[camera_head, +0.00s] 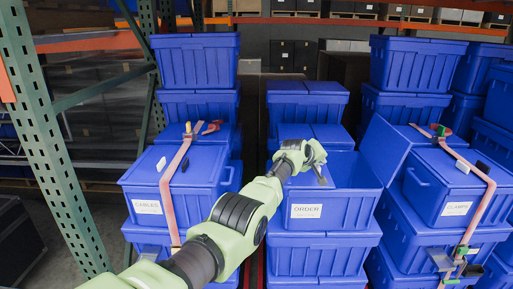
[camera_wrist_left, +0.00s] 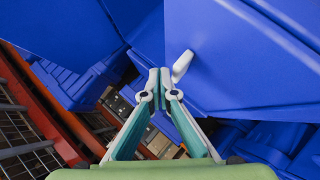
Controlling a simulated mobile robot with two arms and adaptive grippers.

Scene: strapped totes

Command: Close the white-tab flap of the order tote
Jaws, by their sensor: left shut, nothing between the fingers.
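The order tote (camera_head: 343,210) is blue with an ORDER label on its front wall, and it sits on top of a stack. Its right flap (camera_head: 383,150) stands raised and tilted outward. The tote's mouth is partly open to view, and my arm hides its left part. My left gripper (camera_head: 322,178) is over the tote's mouth, shut and empty. In the left wrist view the left gripper (camera_wrist_left: 160,78) has its fingertips together. A white tab (camera_wrist_left: 182,66) on a blue panel is just right of the fingertips; contact is unclear. My right gripper is not in view.
A strapped CABLES tote (camera_head: 149,190) stands at left and a strapped CLAMPS tote (camera_head: 455,190) at right, close to the raised flap. More blue totes (camera_head: 308,100) are stacked behind. A green rack post (camera_head: 45,140) is at far left.

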